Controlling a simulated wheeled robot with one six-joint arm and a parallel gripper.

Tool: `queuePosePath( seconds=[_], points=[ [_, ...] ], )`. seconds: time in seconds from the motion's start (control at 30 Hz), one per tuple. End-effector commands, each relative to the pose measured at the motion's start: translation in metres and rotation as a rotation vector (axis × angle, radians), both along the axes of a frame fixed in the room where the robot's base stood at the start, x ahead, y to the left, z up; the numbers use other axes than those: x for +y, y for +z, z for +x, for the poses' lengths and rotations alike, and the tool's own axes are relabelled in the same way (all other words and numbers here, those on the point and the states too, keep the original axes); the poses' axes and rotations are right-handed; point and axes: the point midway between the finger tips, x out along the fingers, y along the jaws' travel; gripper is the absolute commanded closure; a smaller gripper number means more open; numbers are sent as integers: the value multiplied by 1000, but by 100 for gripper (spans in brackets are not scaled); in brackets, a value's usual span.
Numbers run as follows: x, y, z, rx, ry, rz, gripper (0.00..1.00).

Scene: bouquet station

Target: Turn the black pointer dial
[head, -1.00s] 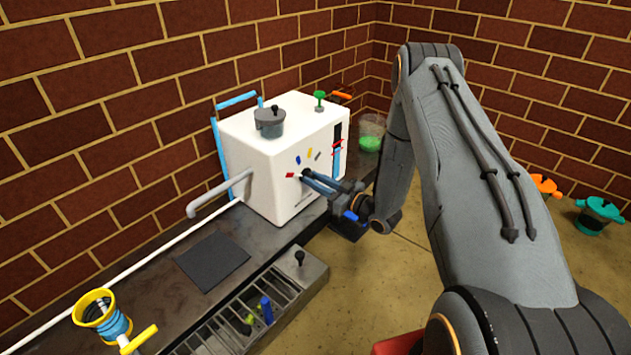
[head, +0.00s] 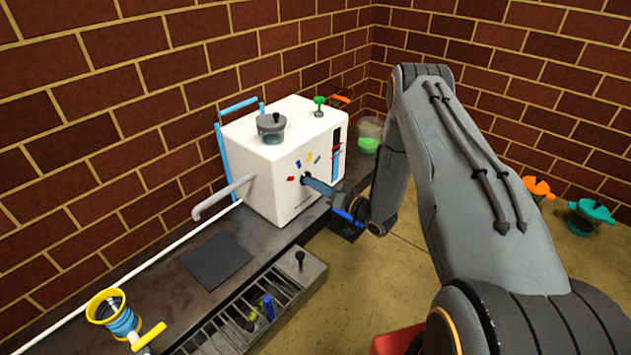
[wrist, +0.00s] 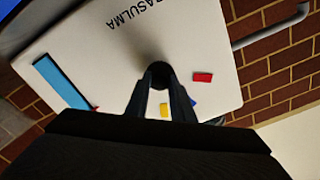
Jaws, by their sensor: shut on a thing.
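The black pointer dial (wrist: 156,75) is on the front face of the white machine (head: 264,180), among small coloured marks. My gripper (head: 308,181) reaches the front face, and its two fingers (wrist: 160,82) are shut on the dial. The fingers hide most of the dial, and I cannot tell which way its pointer faces. A red mark (wrist: 203,77) and a yellow mark (wrist: 164,110) show beside the fingers in the wrist view, with a blue mark partly hidden.
A grey pipe (head: 222,196) sticks out of the machine's left side. A blue-red level strip (head: 336,155) is on its front right. A dark mat (head: 217,261), a drip grate (head: 240,318) and a yellow-rimmed holder (head: 107,306) are on the counter.

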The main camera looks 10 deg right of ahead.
Motion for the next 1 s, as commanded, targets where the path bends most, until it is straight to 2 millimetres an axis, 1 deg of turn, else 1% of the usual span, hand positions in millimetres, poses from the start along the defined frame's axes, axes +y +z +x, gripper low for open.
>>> queuePosePath(
  seconds=[0.6, 0.8, 1.0],
  points=[
    [1, 0, 0, 326, 1, 448, 100],
    [1, 0, 0, 399, 1, 548, 100],
    [1, 0, 0, 442, 1, 608, 100]
  ],
)
